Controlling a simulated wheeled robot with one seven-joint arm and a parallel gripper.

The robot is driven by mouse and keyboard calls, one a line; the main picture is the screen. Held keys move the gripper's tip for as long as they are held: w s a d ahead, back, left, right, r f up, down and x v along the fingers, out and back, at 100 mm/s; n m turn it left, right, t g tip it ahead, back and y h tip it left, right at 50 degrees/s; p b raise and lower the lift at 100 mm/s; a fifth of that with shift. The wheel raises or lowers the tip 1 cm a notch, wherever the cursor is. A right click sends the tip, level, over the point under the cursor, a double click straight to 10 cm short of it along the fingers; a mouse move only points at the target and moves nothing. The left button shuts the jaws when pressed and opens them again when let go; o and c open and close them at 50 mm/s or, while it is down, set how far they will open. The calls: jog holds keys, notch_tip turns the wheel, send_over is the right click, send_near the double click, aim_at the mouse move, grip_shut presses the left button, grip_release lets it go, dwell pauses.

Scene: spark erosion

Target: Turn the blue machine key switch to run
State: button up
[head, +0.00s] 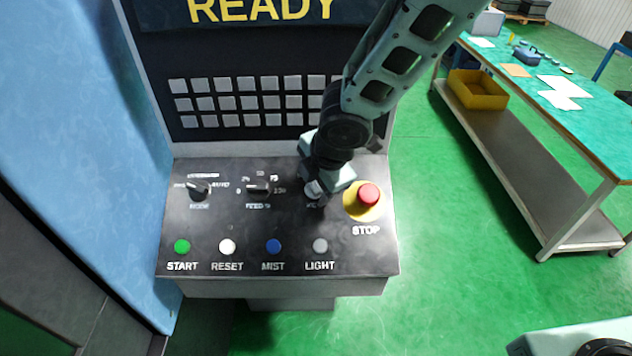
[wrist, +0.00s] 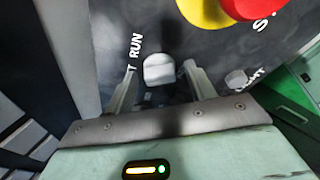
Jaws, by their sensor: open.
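The key switch (wrist: 158,68) shows in the wrist view as a pale grey key head on the dark panel, with the lettering RUN to its left. In the head view the key switch (head: 313,188) is mostly hidden under my gripper (head: 320,193), beside the STOP button. My gripper (wrist: 161,72) is open, with one finger on each side of the key head. Gaps show between the fingers and the key, so it is not clamped. The key's exact angle is hard to tell.
The red STOP button (head: 369,195) on its yellow base stands close to the right of my gripper. The FEED knob (head: 258,187) is to the left. START, RESET, MIST and LIGHT buttons line the panel's front. A green-topped workbench (head: 585,115) stands at the right.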

jog(key=c, duration=0.9)
